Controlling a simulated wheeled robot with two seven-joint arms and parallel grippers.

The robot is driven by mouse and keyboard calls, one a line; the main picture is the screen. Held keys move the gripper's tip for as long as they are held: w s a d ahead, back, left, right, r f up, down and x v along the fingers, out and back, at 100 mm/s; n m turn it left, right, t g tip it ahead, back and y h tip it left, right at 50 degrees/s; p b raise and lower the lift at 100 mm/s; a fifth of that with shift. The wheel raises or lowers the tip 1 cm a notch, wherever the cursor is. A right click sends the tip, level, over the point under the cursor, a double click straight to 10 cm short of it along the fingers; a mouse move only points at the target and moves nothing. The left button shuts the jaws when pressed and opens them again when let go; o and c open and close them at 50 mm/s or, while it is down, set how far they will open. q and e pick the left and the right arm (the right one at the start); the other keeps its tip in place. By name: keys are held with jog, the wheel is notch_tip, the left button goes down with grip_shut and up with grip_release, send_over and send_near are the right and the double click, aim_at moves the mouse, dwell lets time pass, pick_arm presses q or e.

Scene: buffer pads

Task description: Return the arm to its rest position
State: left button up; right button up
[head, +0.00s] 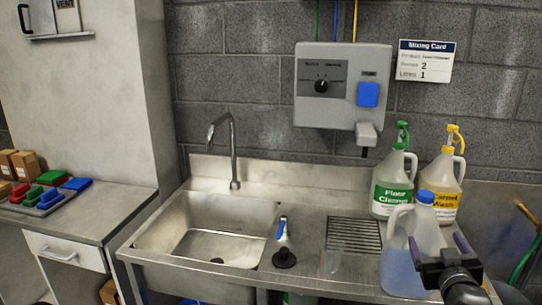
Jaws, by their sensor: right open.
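My right gripper (437,243) is at the lower right of the head view, with its dark arm link coming in from the bottom edge. Its two fingers are spread apart. It overlaps the lower right part of a clear jug (403,272) with a blue cap and bluish liquid. The jug stands upright on the steel counter. The gripper hides part of the jug, and I cannot tell whether a finger touches it. My left gripper and arm are not in view.
A green-capped Floor Cleaner jug (392,190) and a yellow-capped jug (447,185) stand behind. A sink (205,235) with a tap (233,150) is at centre left. A blue-and-white handled item with a black base (284,257) and a drain grate (354,235) lie between. A dispenser (342,95) hangs above.

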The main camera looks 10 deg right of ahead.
jog(key=s+a+f+m+g+y, duration=0.1)
jog(key=a+f+g+y, duration=0.1)
jog(key=a+f, duration=0.5)
jog(key=s+a+f+m+g+y, duration=0.1)
jog(key=a+f+g+y, duration=0.2)
jog(key=f, duration=0.9)
jog(key=s+a+f+m+g+y, duration=0.1)
jog(key=a+f+g, duration=0.1)
jog(key=a+f, duration=0.55)
jog(key=s+a+f+n+g+y, duration=0.2)
jog(key=s+a+f+g, duration=0.6)
jog(key=s+a+f, duration=1.2)
jog(key=shift+s+a+f+n+y, duration=0.15)
jog(key=shift+s+a+n+y, duration=0.2)
jog(key=shift+s+y, duration=0.7)
jog(key=shift+s, duration=0.1)
